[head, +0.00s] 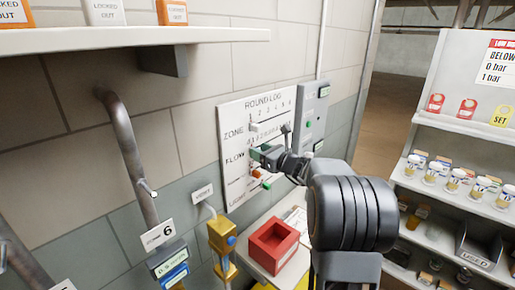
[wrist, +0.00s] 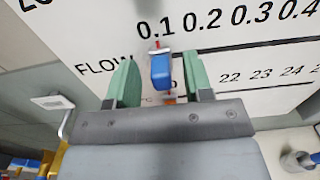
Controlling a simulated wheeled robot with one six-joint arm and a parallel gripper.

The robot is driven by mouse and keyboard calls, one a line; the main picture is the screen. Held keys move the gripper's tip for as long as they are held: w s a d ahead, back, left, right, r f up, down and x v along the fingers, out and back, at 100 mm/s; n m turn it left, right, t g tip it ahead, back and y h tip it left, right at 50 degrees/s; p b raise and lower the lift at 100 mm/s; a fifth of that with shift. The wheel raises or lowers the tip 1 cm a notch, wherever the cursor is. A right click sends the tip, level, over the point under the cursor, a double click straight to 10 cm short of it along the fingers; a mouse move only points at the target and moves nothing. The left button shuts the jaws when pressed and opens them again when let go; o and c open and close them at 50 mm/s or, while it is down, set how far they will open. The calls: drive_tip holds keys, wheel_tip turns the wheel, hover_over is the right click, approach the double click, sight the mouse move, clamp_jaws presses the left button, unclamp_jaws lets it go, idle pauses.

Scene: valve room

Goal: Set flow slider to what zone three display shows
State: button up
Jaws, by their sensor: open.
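The white round log board (head: 232,125) is on the tiled wall, with zone, flow and other rows. In the wrist view, the blue flow slider knob (wrist: 161,70) sits beside the word FLOW. Its thin red pointer is just under the 0.1 mark. My gripper (wrist: 160,82) has its two green fingers open, one on each side of the knob, with gaps visible. In the head view my gripper (head: 262,153) is at the board's flow row and hides part of it. I cannot pick out a display marked zone three.
A red tray (head: 273,246) is on the ledge below the board. A grey panel (head: 313,105) is right of the board. Pipes, a tag reading 6 (head: 158,234) and a small display (head: 172,262) are at left. A shelf of jars (head: 455,185) stands at right.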

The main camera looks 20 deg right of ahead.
drive_tip(key=shift+x, duration=0.85)
drive_tip(key=shift+c, duration=0.3)
clamp_jaws()
